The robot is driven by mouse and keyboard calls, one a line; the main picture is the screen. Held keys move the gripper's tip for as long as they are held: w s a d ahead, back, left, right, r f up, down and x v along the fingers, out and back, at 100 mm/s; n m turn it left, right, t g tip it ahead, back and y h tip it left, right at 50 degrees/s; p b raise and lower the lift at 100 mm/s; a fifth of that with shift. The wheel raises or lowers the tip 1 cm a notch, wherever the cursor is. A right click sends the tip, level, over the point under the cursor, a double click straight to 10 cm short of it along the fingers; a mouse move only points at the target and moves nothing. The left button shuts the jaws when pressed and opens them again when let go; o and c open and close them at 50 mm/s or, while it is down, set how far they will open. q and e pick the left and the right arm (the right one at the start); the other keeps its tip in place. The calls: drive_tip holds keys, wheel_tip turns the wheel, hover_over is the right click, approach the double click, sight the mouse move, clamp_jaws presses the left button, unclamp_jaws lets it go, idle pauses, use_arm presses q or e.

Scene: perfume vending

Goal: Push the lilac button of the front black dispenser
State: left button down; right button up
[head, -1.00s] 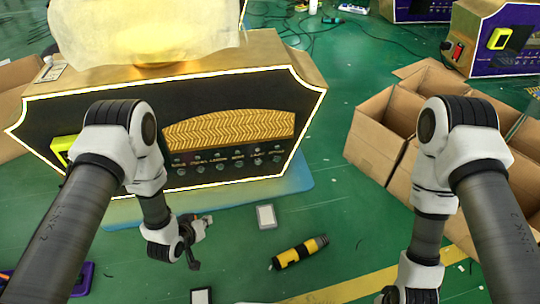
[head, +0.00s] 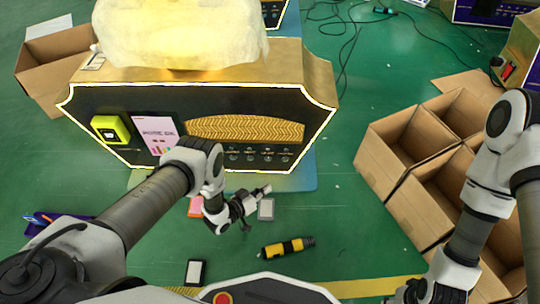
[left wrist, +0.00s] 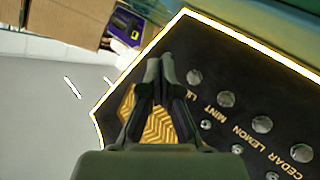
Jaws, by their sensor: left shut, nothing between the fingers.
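The front black dispenser (head: 150,100) stands upright with a gold patterned panel (head: 245,128) and rows of small round buttons (head: 267,158). Labels for mint, lemon and cedar follow towards the lower right. My left gripper (head: 265,190) is shut and empty, below and in front of the button rows; it also shows in the left wrist view (left wrist: 160,62). My right gripper (head: 412,291) is at the bottom edge, its fingers unclear.
A yellow-framed device (head: 110,128) and a pink poster (head: 157,134) are on the dispenser's left front. Open cardboard boxes (head: 408,145) stand at right. A yellow-black tool (head: 288,247) and small flat boxes (head: 195,272) lie on the green floor.

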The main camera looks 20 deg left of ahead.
sight(268, 159)
use_arm(q)
drive_tip(key=shift+w, duration=0.1)
drive_tip(key=w+a+b, duration=0.2)
drive_tip(key=w+b, duration=0.3)
drive_tip(key=w, duration=0.3)
drive_tip(key=shift+w, duration=0.2)
drive_tip(key=shift+a, duration=0.1)
idle(1.2)
drive_tip(key=shift+w+a+b, duration=0.1)
drive_tip(key=shift+w+b, duration=0.35)
